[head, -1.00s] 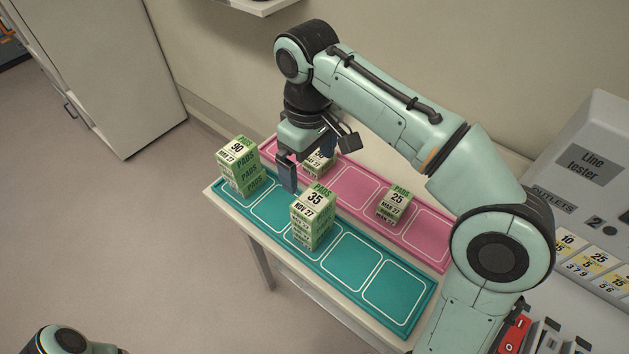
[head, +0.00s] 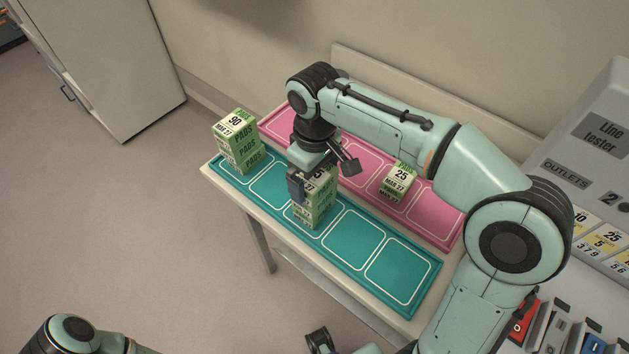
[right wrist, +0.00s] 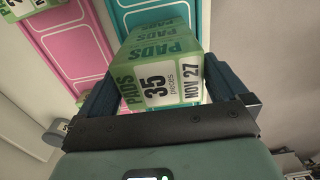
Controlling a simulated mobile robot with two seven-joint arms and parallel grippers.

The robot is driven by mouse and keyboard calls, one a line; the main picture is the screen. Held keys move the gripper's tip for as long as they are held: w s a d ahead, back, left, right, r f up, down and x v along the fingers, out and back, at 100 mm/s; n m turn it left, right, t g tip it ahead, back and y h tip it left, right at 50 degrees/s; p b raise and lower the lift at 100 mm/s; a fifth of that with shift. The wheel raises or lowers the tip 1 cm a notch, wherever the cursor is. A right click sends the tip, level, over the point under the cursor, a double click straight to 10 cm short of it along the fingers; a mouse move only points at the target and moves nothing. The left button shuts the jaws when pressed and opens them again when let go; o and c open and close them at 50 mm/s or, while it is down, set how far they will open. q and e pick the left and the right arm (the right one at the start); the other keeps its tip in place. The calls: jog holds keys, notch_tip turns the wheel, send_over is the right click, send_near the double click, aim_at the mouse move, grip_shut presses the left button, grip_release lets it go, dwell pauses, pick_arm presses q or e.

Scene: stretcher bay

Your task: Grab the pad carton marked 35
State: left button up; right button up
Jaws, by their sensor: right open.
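The green-and-white pad carton marked 35 (head: 319,211) stands in a compartment of the teal mat (head: 350,245), on top of what looks like a stack. My right gripper (head: 309,190) is over it and hides much of its top in the head view. In the right wrist view the carton's label, 35 pieces, NOV 27 (right wrist: 160,88), is readable. The open fingers (right wrist: 165,88) stand on either side of the carton; whether they touch it I cannot tell.
A stack marked 90 (head: 237,142) stands at the teal mat's left end. A carton marked 25 (head: 399,180) stands on the pink mat (head: 428,214). Teal compartments right of the 35 carton are empty. A line tester (head: 602,135) is at the right.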

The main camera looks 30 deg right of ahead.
jog(key=shift+f, duration=0.45)
jog(key=shift+w+r, duration=0.1)
jog(key=c, duration=0.8)
